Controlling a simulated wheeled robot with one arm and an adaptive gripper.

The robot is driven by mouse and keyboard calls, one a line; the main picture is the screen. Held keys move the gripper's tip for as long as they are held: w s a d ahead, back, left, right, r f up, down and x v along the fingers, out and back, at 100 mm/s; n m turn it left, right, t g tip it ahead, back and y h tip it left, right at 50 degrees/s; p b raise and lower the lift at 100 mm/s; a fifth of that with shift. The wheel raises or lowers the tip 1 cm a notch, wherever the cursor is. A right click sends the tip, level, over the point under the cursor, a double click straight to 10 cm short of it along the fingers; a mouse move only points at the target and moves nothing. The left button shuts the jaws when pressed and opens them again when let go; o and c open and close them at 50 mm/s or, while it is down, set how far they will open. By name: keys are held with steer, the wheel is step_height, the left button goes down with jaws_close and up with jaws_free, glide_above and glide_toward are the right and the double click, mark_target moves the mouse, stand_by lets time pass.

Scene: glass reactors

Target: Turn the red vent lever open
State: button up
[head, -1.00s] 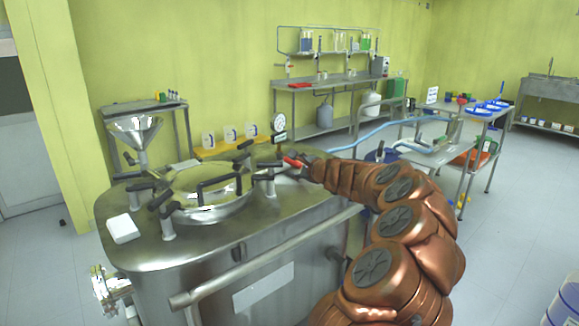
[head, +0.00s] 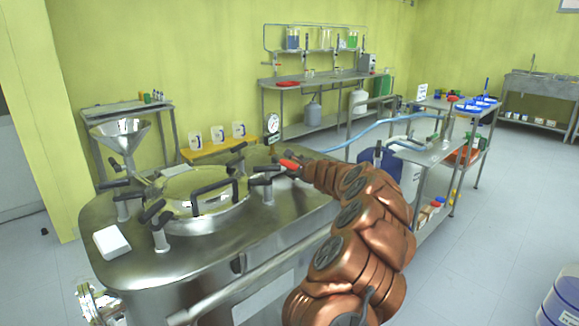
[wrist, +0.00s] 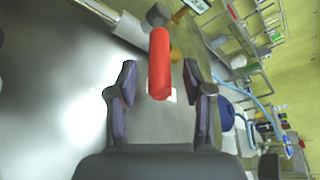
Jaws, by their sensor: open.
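The red vent lever (wrist: 160,62) shows in the wrist view, pointing toward my gripper from a dark pivot. Its red end lies between the tips of my open gripper (wrist: 160,92), with a gap on each side and no visible contact. In the head view the red lever (head: 290,165) is small, on the right part of the steel reactor top (head: 205,240). My gripper (head: 294,170) is beside it there, partly hidden by my copper arm.
A round hatch (head: 196,190) with black clamp handles is left of the lever. A gauge (head: 272,124) stands behind it. A funnel (head: 121,135) and a white box (head: 112,242) are farther left. A shelved trolley (head: 425,152) is to the right.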

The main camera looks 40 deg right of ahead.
mark_target(290, 165)
steer(key=shift+x, duration=1.85)
steer(key=shift+c, duration=0.3)
jaws_close()
